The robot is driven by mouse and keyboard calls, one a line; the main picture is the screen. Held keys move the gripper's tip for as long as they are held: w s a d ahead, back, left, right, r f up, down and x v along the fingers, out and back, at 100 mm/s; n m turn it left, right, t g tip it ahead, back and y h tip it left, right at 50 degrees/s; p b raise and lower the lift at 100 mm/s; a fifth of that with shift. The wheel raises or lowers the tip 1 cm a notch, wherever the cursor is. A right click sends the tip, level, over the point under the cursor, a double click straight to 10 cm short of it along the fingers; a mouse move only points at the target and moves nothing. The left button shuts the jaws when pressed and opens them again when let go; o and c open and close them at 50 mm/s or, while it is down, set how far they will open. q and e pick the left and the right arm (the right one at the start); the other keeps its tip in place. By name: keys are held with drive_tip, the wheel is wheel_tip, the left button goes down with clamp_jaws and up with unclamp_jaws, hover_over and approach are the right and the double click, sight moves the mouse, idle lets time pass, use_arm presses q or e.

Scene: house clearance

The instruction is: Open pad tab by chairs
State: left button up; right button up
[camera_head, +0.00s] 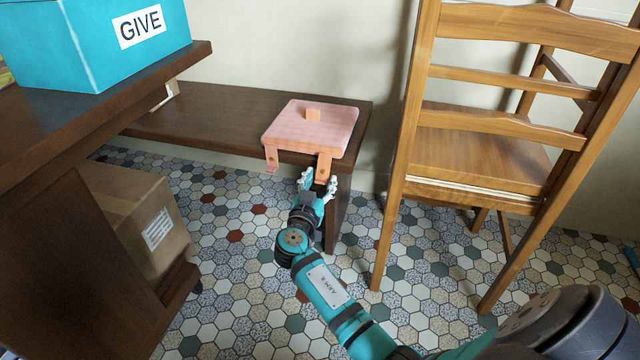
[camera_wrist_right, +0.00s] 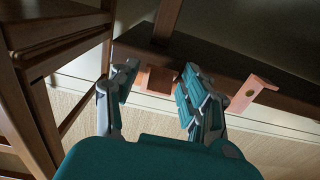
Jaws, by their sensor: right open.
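A pink checked pad (camera_head: 312,128) with a small orange block on top lies on the right end of the dark bench. Two orange tabs hang at its front edge: the left tab (camera_head: 271,158) and the tab nearer the chair (camera_head: 324,166). My right gripper (camera_head: 318,180) is open just below and in front of the tab nearer the chair. In the right wrist view that tab (camera_wrist_right: 155,80) shows between the open fingers (camera_wrist_right: 157,90), partly hidden by one of them; contact cannot be told. The other tab (camera_wrist_right: 250,93) stands outside the fingers. My left gripper is not in view.
A wooden chair (camera_head: 490,115) stands close on the right of the bench (camera_head: 205,110). A dark table with a blue GIVE box (camera_head: 95,40) is at the left, with a cardboard box (camera_head: 135,215) beneath. Tiled floor (camera_head: 230,260) between is clear.

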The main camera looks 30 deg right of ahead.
clamp_jaws()
idle(0.3)
